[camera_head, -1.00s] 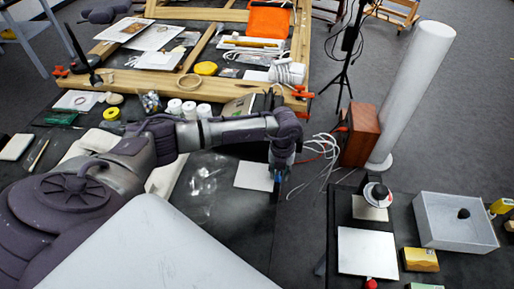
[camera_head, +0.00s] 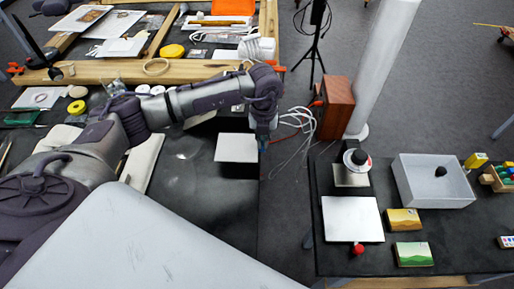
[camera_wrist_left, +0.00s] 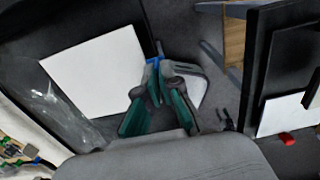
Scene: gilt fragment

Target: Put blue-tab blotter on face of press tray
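A flat white square sheet, apparently the blotter (camera_head: 234,148), lies on the dark table beside my left gripper (camera_head: 264,137). In the left wrist view, the sheet (camera_wrist_left: 98,72) is left of the gripper (camera_wrist_left: 159,70), with a small blue patch between the close fingertips. Whether they pinch this blue tab is unclear. On the right-hand table, a pale flat plate (camera_head: 352,218) with a red knob (camera_head: 358,249) at its front edge may be the press tray. The plate shows partly in the left wrist view (camera_wrist_left: 283,116). My right gripper is out of view.
A floor gap with white cables (camera_head: 290,150) separates the two tables. Around the plate are a round-topped device (camera_head: 356,158), a pale open box (camera_head: 432,187), a yellow box (camera_head: 404,221) and a green box (camera_head: 413,254). A wooden box (camera_head: 337,108) stands beyond the gap.

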